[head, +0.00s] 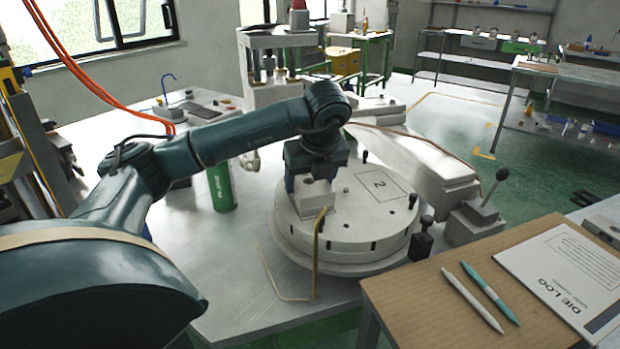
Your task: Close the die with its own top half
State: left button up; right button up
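A pale grey block that looks like the die (316,199) sits on the round turntable (345,235), left of the outlined field marked "2". My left gripper (314,181) points down right over this block, with its dark body close above the block's top. A finger shows at the block's left side; the other fingertip is hard to make out. I cannot tell whether the fingers press on the block, or whether it is one half or two halves together. No separate top half stands out elsewhere. My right gripper is not in view.
A bent brass-coloured rod (317,255) stands at the turntable's front. A green can (222,187) stands left of it. A black-knobbed lever (490,190) is to the right. A wooden-topped table (415,300) with two pens and a "DIE LOG" sheet (565,270) is at front right.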

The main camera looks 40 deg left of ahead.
pick_arm(q)
jog(key=o, duration=0.5)
jog(key=shift+r, duration=0.1)
jog(key=p+v, duration=0.4)
jog(key=v, duration=0.9)
jog(key=shift+s+d, duration=0.1)
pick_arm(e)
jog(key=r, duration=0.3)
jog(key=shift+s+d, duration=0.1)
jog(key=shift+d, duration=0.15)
